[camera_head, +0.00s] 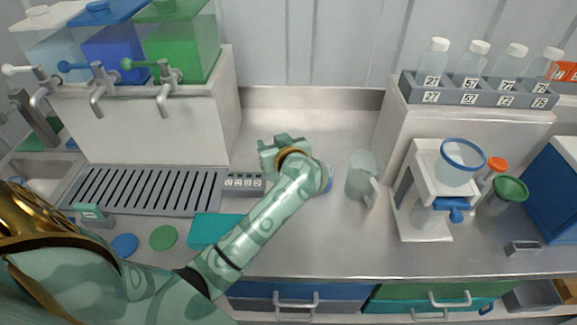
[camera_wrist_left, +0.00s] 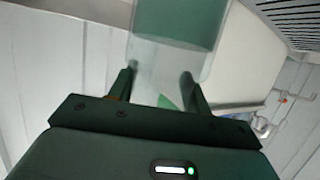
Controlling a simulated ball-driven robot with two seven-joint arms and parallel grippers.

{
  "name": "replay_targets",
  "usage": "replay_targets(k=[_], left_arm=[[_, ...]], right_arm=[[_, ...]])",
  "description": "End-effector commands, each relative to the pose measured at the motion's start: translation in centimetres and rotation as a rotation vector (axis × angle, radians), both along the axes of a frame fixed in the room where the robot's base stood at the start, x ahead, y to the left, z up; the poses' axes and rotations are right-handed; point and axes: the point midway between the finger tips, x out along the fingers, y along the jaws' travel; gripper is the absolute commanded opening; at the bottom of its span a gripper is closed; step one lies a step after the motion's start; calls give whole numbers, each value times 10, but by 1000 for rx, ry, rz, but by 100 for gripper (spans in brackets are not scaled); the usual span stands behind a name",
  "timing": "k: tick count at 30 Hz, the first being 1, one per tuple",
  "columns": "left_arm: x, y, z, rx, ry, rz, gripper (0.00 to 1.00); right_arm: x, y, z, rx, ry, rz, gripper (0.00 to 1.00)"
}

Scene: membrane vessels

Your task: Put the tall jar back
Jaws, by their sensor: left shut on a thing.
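My left gripper (camera_head: 268,152) is above the counter, right of the drip tray, with its arm coming in from the left. In the left wrist view my left gripper (camera_wrist_left: 160,85) is shut on a clear vessel (camera_wrist_left: 165,62) with a dark green section beyond the fingertips. It looks like the tall jar, but I cannot tell for sure. In the head view the gripper and arm hide it. A green lidded vessel (camera_head: 508,192) stands at the right. My right gripper is not in view.
A translucent jug (camera_head: 360,176) stands just right of my left wrist. A small blue thing (camera_head: 329,180) is partly hidden behind my arm. The slotted drip tray (camera_head: 150,188) lies left, below the dispensers. A white stand (camera_head: 425,185) and a rack of numbered bottles (camera_head: 480,94) are right.

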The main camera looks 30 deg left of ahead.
Motion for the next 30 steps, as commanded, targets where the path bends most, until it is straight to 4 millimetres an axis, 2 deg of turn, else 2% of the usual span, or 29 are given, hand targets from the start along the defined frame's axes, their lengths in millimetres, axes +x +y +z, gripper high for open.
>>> replay_targets(k=[1, 3, 11, 14, 18, 29, 30], left_arm=[[9, 0, -21, 2, 8, -1, 14], [19, 1, -33, 2, 8, -1, 14], [36, 1, -49, 1, 4, -1, 14], [42, 1, -62, 1, 6, -1, 14], [41, 1, -86, 1, 7, -1, 14], [41, 1, -86, -1, 3, -1, 14], [41, 1, -87, -2, 4, 0, 57]], right_arm=[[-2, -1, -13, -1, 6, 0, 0], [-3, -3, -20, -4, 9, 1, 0], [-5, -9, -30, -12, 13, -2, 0], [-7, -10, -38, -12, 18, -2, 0], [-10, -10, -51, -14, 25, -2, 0], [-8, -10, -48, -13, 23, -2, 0], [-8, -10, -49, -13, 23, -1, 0]])
